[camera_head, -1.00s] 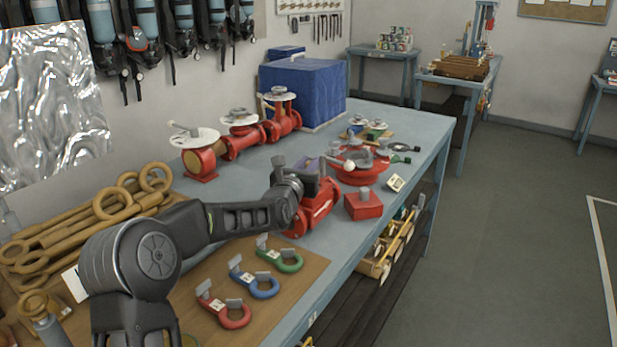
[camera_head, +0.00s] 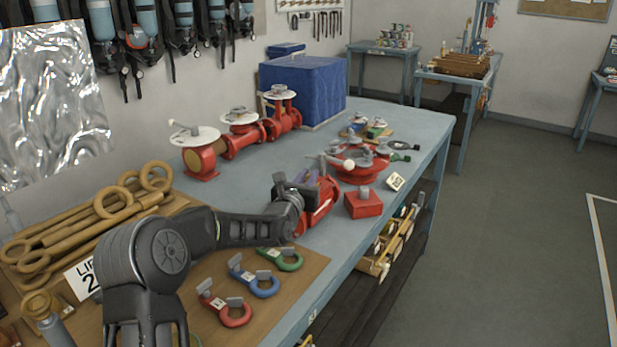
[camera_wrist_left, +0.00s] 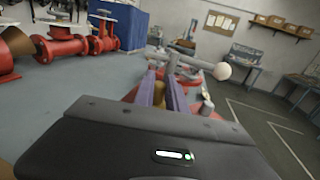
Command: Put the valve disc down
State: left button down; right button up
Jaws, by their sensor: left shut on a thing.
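My left gripper (camera_head: 318,183) is over the red valve body (camera_head: 322,208) on the bench, behind the red block. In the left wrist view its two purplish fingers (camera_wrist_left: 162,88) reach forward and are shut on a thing. A brownish-gold patch (camera_wrist_left: 159,94) shows between them, probably the valve disc. Most of it is hidden by the fingers and wrist housing, and I cannot tell whether it touches the valve body or bench. My right gripper is not in view.
Close by are a red block (camera_head: 363,204), a round red flanged part (camera_head: 360,168) and a lever with a white knob (camera_head: 348,165). Red pipe valves (camera_head: 243,137) stand behind. Coloured shackles (camera_head: 254,283) lie on the front board. The mid-bench (camera_head: 235,185) is clear.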

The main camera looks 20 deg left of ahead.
pick_arm(q)
jog(key=shift+f, duration=0.2)
jog(key=c, duration=1.4)
grip_release()
jog(key=shift+o, duration=0.2)
jog(key=shift+r+p, duration=0.4)
jog(key=s+d+b, duration=0.1)
jog(key=s+b, duration=0.3)
jog(key=s, duration=0.8)
jog(key=shift+d+f, duration=0.2)
jog(key=shift+d, duration=0.05)
